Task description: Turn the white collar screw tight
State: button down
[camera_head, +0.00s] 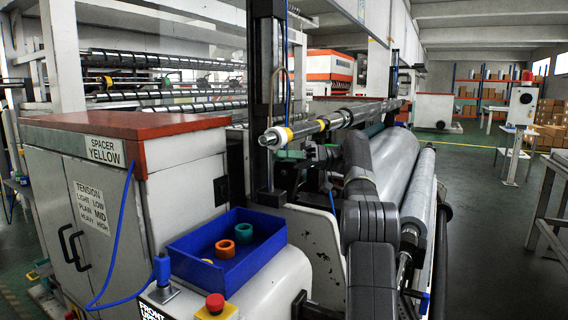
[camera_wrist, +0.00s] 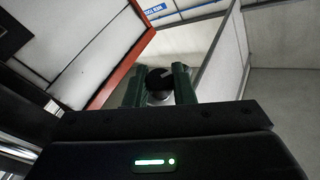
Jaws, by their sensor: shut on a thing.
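How far the screw is turned in cannot be told.
A blue tray (camera_head: 222,275) with an orange ring (camera_head: 225,249) and a teal ring (camera_head: 244,232) stands below the shaft end. A red-topped cabinet (camera_head: 100,125) is at left. A large grey roll (camera_head: 395,160) lies right of my arm. A black upright post (camera_head: 263,90) stands close behind the shaft end.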

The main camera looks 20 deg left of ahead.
jog(key=shift+g+h+b, duration=0.3)
jog(key=shift+g+b, duration=0.3)
jog(key=c, duration=1.2)
grip_release()
jog(key=shift+r+t+p, duration=0.3)
jog(key=shift+p, duration=0.35)
